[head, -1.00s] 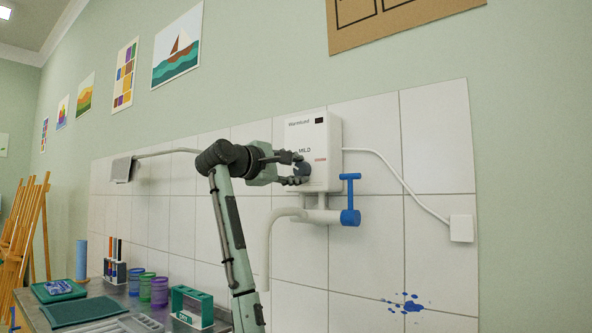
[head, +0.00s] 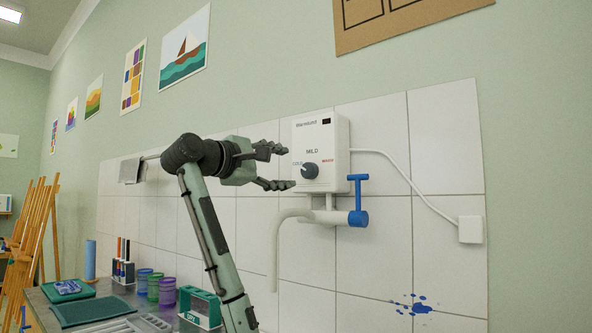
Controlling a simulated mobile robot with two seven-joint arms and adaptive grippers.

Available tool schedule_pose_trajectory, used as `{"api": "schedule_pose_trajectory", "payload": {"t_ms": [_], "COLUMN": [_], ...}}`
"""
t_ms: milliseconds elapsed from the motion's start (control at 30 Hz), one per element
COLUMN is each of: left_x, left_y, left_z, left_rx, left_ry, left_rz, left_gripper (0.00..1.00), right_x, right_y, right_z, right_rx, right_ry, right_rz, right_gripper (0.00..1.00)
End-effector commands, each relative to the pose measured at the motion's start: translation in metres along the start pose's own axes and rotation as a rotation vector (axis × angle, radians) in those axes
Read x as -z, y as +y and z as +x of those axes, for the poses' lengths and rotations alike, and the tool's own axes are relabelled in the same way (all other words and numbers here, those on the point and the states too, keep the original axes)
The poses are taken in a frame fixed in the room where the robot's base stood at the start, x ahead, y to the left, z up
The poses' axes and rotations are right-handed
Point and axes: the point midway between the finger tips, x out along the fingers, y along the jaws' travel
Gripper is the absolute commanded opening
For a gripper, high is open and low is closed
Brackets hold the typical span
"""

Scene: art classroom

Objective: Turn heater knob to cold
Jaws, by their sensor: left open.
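The white water heater (head: 336,150) hangs on the tiled wall. Its dark round knob (head: 311,171) is on the front, with blue lettering to its left, MILD above it and red lettering to its right. The knob's exact pointer direction is too small to tell. My left gripper (head: 288,167) is open, its fingers spread just left of the knob and apart from it in the picture. Nothing is between its fingers. My right gripper is not in view.
A blue valve handle (head: 358,200) and a pale curved spout (head: 281,240) sit below the heater. A white cable runs right to a wall box (head: 471,229). Cups, a green holder (head: 200,306) and trays stand on the counter at lower left.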

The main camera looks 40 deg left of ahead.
Motion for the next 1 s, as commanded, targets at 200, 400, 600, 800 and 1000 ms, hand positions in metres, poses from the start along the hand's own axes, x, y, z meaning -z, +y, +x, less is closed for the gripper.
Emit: {"api": "schedule_pose_trajectory", "payload": {"t_ms": [200,400,600,800,1000], "left_x": [0.0,0.0,0.0,0.0,0.0], "left_y": [0.001,0.0,0.0,0.0,0.0], "left_z": [-0.032,-0.041,-0.04,-0.04,-0.04], "left_rx": [-0.002,-0.001,0.0,0.0,0.0], "left_ry": [-0.001,-0.001,-0.001,-0.001,-0.001], "left_rz": [-0.001,-0.001,-0.001,-0.001,-0.001], "left_gripper": [0.56,0.56,0.56,0.56,0.56], "right_x": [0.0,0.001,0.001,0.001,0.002], "right_y": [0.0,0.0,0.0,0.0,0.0], "right_z": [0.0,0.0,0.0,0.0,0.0], "right_rx": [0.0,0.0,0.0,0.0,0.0], "right_ry": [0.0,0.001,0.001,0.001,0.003], "right_rz": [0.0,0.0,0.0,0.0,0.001], "right_gripper": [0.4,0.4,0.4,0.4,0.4]}}
